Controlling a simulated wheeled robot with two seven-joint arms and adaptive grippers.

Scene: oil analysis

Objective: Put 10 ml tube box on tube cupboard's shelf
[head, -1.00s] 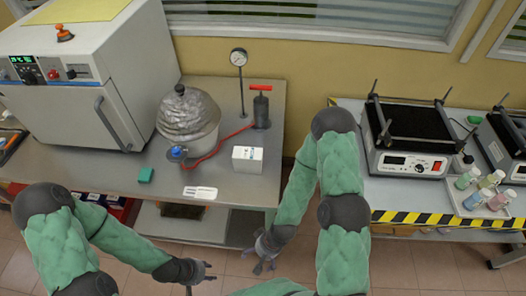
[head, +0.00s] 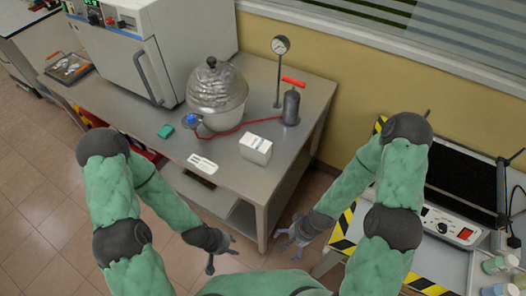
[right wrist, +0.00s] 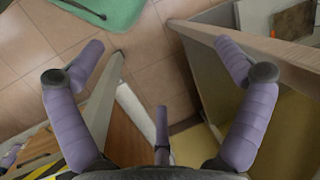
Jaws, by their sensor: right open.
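A small white box (head: 256,149) with a printed label stands on the grey metal table near its right front edge. Its print is too small to read, so I cannot tell whether it is the 10 ml tube box. No tube cupboard can be made out. My left gripper (head: 226,256) is open and empty in front of the table, below the box in the picture. My right gripper (head: 287,241) is open and empty beside the table's right front corner. The right wrist view also shows its spread purple fingers (right wrist: 162,60), with nothing between them.
A bench with a black-topped device (head: 460,185) is at right. Floor (head: 40,180) is clear at left.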

